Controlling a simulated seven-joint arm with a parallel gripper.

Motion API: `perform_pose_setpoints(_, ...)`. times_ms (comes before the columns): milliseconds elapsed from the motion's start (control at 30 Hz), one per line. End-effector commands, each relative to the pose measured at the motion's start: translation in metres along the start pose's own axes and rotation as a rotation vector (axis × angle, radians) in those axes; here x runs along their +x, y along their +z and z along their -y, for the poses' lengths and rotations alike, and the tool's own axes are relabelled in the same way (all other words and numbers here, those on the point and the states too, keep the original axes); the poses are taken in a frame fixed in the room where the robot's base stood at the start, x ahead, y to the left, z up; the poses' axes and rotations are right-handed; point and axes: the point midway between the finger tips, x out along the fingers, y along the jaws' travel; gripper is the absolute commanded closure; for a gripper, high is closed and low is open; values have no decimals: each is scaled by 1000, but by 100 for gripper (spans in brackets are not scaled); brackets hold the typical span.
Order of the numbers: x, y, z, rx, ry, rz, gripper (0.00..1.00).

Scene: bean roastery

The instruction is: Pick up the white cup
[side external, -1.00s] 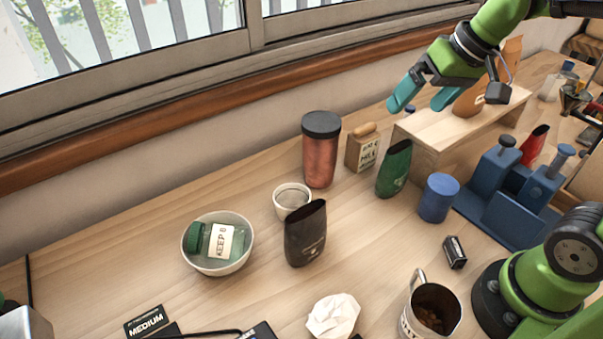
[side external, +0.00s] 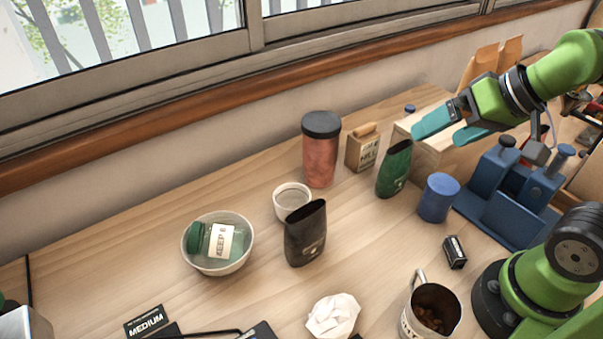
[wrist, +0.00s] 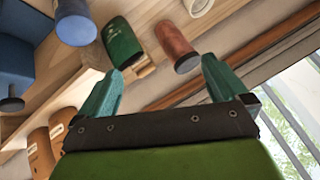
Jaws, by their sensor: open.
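The white cup (side external: 283,208) stands upright on the wooden table, left of the copper tumbler and partly hidden behind the black bag. A white rounded edge at the top of the wrist view (wrist: 197,7), beside the tumbler, looks like the same cup, mostly cut off. My gripper (side external: 437,136) is open and empty. It hangs in the air to the right of the cup, well apart from it, above the green bag and the wooden riser. In the wrist view, the spread fingers (wrist: 161,68) have nothing between them.
The black bag (side external: 305,238) stands close in front of the cup. A bowl (side external: 236,266) holding a jar is at left.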

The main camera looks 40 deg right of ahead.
Motion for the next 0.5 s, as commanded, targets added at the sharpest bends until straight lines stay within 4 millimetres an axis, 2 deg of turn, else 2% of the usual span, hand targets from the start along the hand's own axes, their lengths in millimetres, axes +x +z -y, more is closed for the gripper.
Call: perform_pose_setpoints(500,4,3,2,-11,-2,19,0)
